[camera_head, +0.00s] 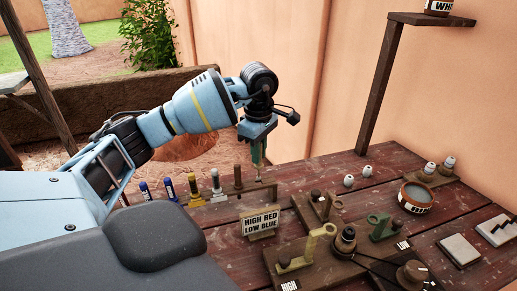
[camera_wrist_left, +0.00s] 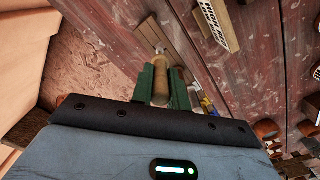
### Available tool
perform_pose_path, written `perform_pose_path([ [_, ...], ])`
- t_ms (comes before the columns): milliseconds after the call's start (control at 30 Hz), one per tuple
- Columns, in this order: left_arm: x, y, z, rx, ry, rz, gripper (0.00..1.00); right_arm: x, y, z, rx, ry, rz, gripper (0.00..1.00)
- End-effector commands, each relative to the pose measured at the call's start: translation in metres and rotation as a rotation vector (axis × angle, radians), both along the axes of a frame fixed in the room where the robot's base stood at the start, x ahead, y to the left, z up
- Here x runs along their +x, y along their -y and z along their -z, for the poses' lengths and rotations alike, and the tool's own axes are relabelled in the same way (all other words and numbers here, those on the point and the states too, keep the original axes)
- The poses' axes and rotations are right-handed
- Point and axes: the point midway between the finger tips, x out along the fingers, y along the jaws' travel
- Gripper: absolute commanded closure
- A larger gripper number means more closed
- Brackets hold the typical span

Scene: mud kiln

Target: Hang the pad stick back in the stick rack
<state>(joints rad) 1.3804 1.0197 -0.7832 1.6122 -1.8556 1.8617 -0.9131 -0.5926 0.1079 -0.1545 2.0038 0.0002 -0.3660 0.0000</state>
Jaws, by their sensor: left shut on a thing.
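My left gripper (camera_head: 258,158) points down at the back left of the table, over the right end of the stick rack (camera_head: 248,187). It is shut on the pad stick, whose tan wooden handle (camera_wrist_left: 160,84) shows between the green fingers in the left wrist view. In the head view only the stick's thin lower part (camera_head: 258,174) shows below the fingers. Its lower end is at the rack's right end; I cannot tell whether it touches or sits in a slot. Several other sticks with blue, yellow, white and brown tops (camera_head: 195,188) stand along the rack. My right gripper is out of view.
A "HIGH RED LOW BLUE" sign (camera_head: 261,221) stands in front of the rack. Wooden fixtures with a green lever (camera_head: 383,227) and a yellow-green lever (camera_head: 316,243) fill the table's front. A labelled round pot (camera_head: 415,196) and small white knobs are at right. A post (camera_head: 382,85) carries a shelf behind.

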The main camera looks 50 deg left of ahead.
Motion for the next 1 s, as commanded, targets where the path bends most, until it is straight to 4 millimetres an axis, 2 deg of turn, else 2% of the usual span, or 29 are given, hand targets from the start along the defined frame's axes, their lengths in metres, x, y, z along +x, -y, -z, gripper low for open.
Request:
perform_pose_path([
  [367,-0.0001,-0.0001,-0.0001,0.000,0.000,0.000,1.00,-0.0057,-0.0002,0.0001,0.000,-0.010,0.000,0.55],
  [1000,-0.0001,0.0001,-0.0003,0.000,0.000,0.000,1.00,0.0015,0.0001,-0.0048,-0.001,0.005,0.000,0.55],
])
